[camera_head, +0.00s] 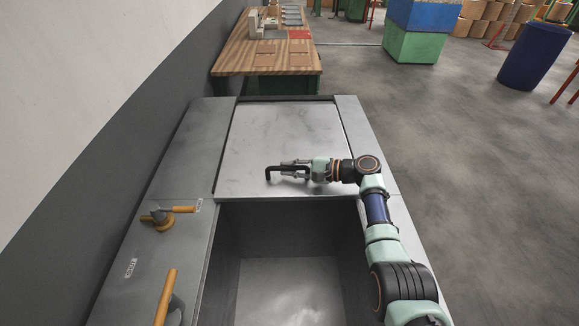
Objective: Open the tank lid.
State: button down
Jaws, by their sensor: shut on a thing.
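The tank (170,230) is a grey metal box that fills the middle of the view. Its lid (280,130) is a flat grey plate lying over the far part of the top, between the side plates. The near part of the tank is uncovered, and its dark inside (300,280) shows down to the floor. A black handle (268,175) stands near the lid's front edge. My gripper (285,170) reaches in from the right and is shut on the handle. The fingertips are small here, and the handle's far side is partly hidden.
A wooden workbench (268,60) is behind the tank, and a grey wall (90,110) runs along the left. A blue barrel (533,55) and green crate (415,45) stand far right. The floor right of the tank is clear.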

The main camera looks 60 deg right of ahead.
jog(key=shift+w+d+r, duration=0.15)
jog(key=shift+d, duration=0.25)
jog(key=c, duration=1.1)
grip_release()
jog(key=shift+c, duration=0.2)
notch_tip(320, 180, up, 10)
